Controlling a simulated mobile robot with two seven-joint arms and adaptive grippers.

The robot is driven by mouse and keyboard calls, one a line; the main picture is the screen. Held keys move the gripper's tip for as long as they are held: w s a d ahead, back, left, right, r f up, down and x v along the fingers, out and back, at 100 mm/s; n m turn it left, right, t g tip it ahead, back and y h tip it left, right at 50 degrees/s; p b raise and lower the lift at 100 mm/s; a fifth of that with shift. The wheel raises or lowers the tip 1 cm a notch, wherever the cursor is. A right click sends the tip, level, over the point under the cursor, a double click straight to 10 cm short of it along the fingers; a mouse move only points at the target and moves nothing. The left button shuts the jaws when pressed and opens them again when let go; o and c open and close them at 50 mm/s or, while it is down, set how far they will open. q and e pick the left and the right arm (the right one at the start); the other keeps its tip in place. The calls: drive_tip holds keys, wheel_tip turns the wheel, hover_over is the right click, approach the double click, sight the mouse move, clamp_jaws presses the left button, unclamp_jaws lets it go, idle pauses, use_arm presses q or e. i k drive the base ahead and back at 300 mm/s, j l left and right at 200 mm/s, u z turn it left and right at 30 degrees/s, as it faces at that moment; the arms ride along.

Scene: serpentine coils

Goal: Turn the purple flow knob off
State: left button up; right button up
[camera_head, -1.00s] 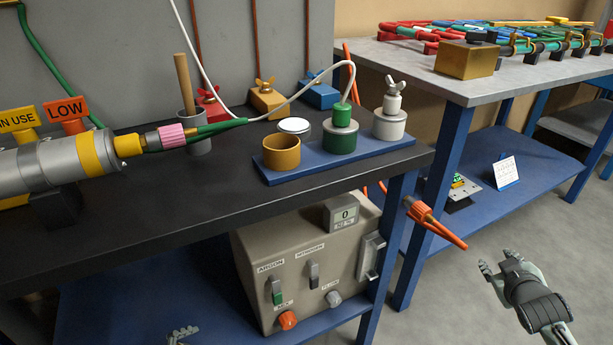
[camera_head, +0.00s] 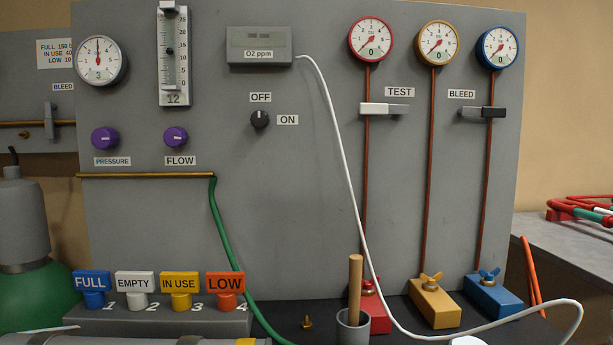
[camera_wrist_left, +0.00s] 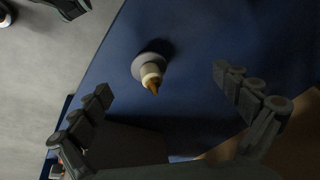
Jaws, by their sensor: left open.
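The purple flow knob (camera_head: 176,137) is on the grey panel in the head view, above its FLOW label (camera_head: 181,160), with a light mark across its face. A second purple knob, the pressure knob (camera_head: 105,138), is to its left. Above the flow knob is the flow meter (camera_head: 173,60), with 12 on its base. No gripper shows in the head view. In the left wrist view my left gripper (camera_wrist_left: 162,80) is open, its fingers wide apart with nothing held between them. The flow knob does not show there. My right gripper is in neither current view.
In the left wrist view a pale round fitting with an orange tip (camera_wrist_left: 151,76) stands on a blue surface (camera_wrist_left: 190,30).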

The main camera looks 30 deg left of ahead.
sight(175, 137)
drive_tip(key=k+j+u, duration=0.15)
drive_tip(key=u, duration=0.2)
drive_tip(key=k+j+u, duration=0.2)
drive_tip(key=u, duration=0.15)
drive_tip(key=k+j+u, duration=0.15)
drive_tip(key=u, duration=0.2)
drive_tip(key=k+j, duration=0.1)
drive_tip(key=k, duration=1)
drive_tip(key=i, duration=1)
